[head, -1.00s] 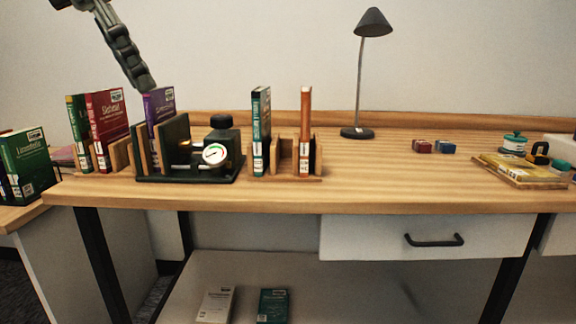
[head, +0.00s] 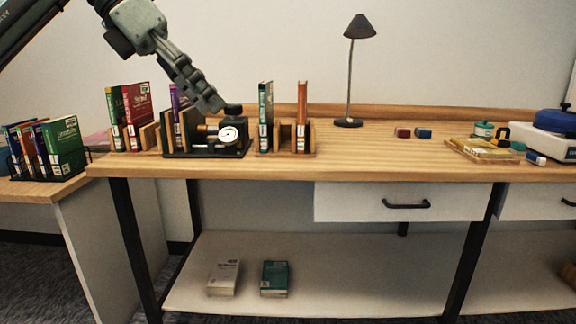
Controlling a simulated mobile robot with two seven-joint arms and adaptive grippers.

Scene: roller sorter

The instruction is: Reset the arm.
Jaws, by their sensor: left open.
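My left arm comes in from the upper left. Its gripper (head: 212,98) points down and to the right, in front of the wall, and is open with nothing seen between its fingers. In the picture its tips show just above the dark press with a round dial gauge (head: 229,134). The gripper covers part of the purple book (head: 176,98) in that press. I cannot tell how far it is from the press. My right gripper is not in view.
Green and red books (head: 139,110) stand left of the press, a teal book (head: 265,115) and an orange book (head: 302,115) right of it. A lamp (head: 349,122) stands behind. The desk's middle (head: 370,155) is clear. More books (head: 63,145) fill a rack on the left side table.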

